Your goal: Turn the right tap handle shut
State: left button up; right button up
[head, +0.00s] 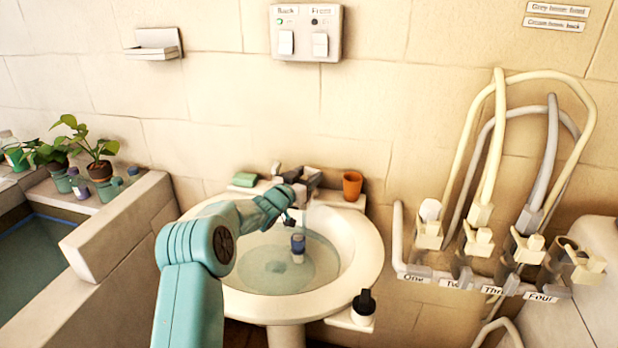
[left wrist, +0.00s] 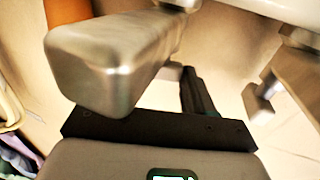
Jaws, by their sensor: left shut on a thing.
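The right tap handle (head: 312,174) is a grey metal lever at the back of the white washbasin (head: 372,262), just left of an orange cup. In the left wrist view the handle (left wrist: 115,62) is a large brushed-metal block close to the camera. My left gripper (head: 291,214) reaches over the basin to the taps, and its fingertips are small and partly hidden. One dark finger (left wrist: 195,92) shows beside the handle; the other is hidden. The gripper is shut on the handle. My right gripper is in neither view.
The orange cup (head: 352,185) stands right of the taps and a green sponge (head: 245,180) left of them. A dark-topped bottle (head: 364,305) stands at the right front. Hoses (head: 490,150) hang at the right.

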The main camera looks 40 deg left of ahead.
pick_arm(q)
jog(key=h+p, duration=0.1)
jog(key=r+m+h+p, duration=0.1)
jog(key=shift+a+p, duration=0.25)
jog(key=shift+p, duration=0.05)
jog(key=shift+a+f+m+h+p, duration=0.1)
jog(key=shift+f+m+h+p, duration=0.1)
jog(key=shift+m+h+p, duration=0.55)
jog(key=shift+f+m+h, duration=0.15)
jog(key=shift+m+h, duration=0.4)
jog(key=shift+h, duration=0.5)
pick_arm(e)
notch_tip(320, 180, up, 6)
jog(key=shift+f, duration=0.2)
pick_arm(q)
jog(key=shift+a+h, duration=0.1)
jog(key=shift+h, duration=0.2)
jog(key=o, duration=1)
jog(key=shift+o, duration=0.2)
